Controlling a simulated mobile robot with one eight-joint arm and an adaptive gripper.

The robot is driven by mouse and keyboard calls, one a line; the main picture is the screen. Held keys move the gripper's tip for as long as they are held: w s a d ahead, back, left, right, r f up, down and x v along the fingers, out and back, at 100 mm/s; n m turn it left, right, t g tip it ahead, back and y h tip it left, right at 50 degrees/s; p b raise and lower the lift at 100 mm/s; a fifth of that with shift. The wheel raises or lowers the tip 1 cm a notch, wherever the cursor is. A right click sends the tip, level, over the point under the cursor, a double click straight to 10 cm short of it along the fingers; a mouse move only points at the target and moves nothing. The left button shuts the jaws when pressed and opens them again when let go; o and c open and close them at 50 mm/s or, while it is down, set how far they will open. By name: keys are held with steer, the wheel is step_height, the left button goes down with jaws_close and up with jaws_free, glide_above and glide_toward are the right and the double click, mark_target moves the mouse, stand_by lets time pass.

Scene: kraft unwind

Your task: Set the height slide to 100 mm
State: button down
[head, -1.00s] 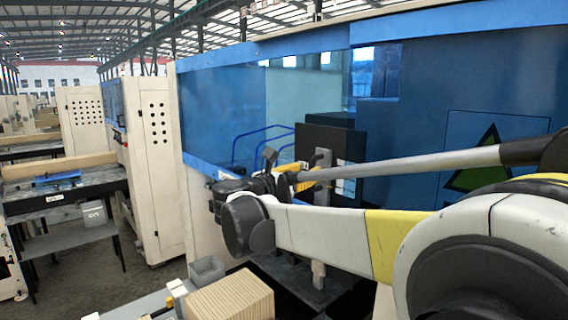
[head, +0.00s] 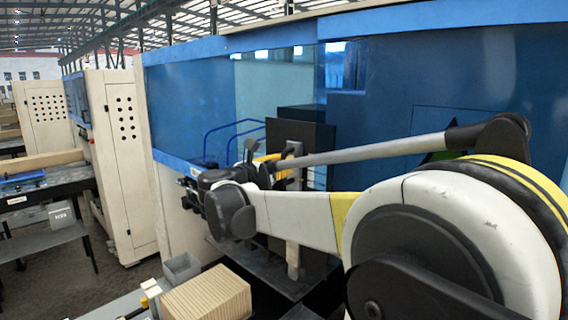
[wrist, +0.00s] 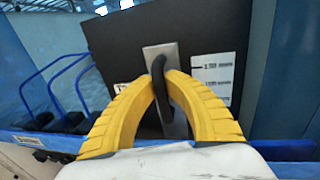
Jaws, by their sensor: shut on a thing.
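In the wrist view, the two yellow fingers of my gripper (wrist: 162,95) come together on a black handle (wrist: 160,82). The handle is a curved bar on an upright grey metal plate (wrist: 173,125), which stands before a black panel (wrist: 112,42). White labels with short dark lines (wrist: 212,72) sit on the panel right of the handle; their text is too small to read. In the head view, my gripper (head: 276,163) is at the upper part of the grey upright (head: 293,262), in front of the black panel (head: 316,138). My arm hides part of the upright.
A blue-framed machine housing (head: 190,100) with blue windows surrounds the panel. Blue bent tubes (wrist: 62,85) stand left of the panel. A stack of tan boards (head: 207,295) and a grey bin (head: 182,268) are at the front.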

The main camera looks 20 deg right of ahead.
step_height(320, 180, up, 3)
steer(key=shift+w+d+f+p, duration=0.1)
steer(key=shift+f+p, duration=0.1)
steer(key=shift+p, duration=0.1)
steer(key=c, duration=1.4)
jaws_free()
steer(key=shift+a, duration=0.2)
steer(key=shift+s+a, duration=0.1)
steer(key=shift+s, duration=0.1)
steer(key=v, duration=1.2)
steer(key=shift+f, duration=0.15)
